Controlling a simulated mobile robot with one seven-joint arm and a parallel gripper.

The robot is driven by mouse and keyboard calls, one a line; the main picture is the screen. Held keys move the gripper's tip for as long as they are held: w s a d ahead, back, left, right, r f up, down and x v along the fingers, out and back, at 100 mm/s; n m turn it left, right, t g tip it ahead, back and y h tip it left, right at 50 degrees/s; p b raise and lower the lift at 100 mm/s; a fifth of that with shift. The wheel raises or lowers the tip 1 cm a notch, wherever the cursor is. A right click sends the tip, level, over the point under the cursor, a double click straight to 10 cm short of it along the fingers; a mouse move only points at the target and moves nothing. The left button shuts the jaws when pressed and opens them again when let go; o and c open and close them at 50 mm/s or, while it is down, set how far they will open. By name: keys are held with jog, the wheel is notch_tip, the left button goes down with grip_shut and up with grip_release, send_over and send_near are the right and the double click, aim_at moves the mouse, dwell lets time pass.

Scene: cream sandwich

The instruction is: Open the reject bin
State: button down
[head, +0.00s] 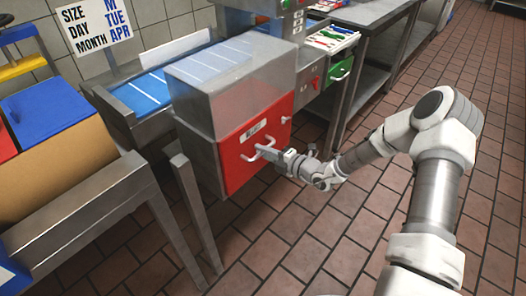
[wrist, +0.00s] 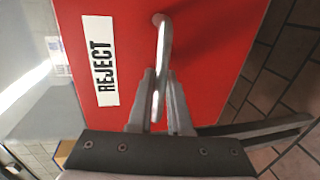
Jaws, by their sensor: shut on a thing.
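The reject bin (head: 238,160) has a red front on a grey metal housing beside the conveyor. In the wrist view its red face (wrist: 220,60) fills most of the picture, with a white REJECT label (wrist: 99,60) on the left. A pale metal handle (wrist: 161,50) stands out from the red face. My gripper (wrist: 160,98) has its two fingers on either side of the handle and is shut on it. In the head view my gripper (head: 266,151) reaches the handle from the right. The red front looks flush with the housing, though the inside is hidden.
A conveyor with blue sections (head: 140,95) runs into the housing. A metal table (head: 75,215) with a cardboard box (head: 60,145) stands at left. A green-fronted drawer (head: 340,71) is behind. The tiled floor (head: 300,235) in front of the bin is clear.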

dwell(0.4)
jog(key=f+p+v, duration=0.2)
jog(key=p+v, duration=0.1)
jog(key=v, duration=0.6)
jog(key=f+p+v, duration=0.2)
jog(key=p+v, duration=0.2)
jog(key=v, duration=0.5)
jog(key=shift+s+d, duration=0.2)
jog(key=shift+d, duration=0.2)
jog(key=c, duration=0.8)
grip_release()
jog(key=shift+c, duration=0.2)
jog(key=shift+r, duration=0.1)
jog(key=p+v, duration=0.2)
jog(key=v, duration=1.5)
jog(key=shift+d, duration=0.15)
jog(key=shift+s, duration=0.1)
